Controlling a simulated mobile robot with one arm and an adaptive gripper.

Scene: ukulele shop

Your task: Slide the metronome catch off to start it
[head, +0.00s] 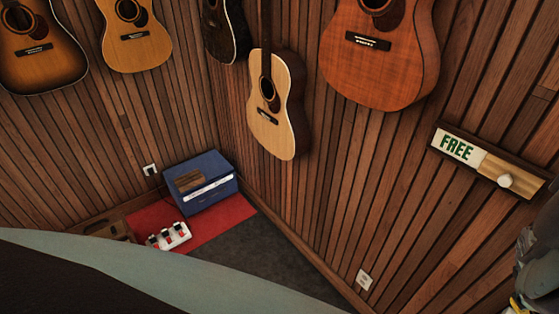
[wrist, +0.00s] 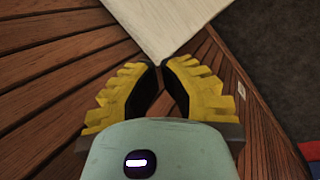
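No metronome and no catch on one show in either view. In the head view, a wall board (head: 532,181) at the right carries a white sign reading FREE (head: 457,147) in green, with a tan panel (head: 498,167) and a pale round knob (head: 505,181) beside it. My gripper (wrist: 159,66) shows in the wrist view with yellow ridged fingers. Its tips are close together with a narrow gap between them, and nothing shows held. In the head view only part of my arm and a bit of yellow show at the lower right, below the board.
A pale flat surface (wrist: 165,22) lies beyond the fingertips; I cannot tell what it is. Guitars (head: 276,108) hang on the slatted walls. A blue amplifier (head: 212,198) and a white pedal (head: 168,236) stand on a red mat (head: 228,215) in the corner. Grey floor (head: 262,240) beside it is clear.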

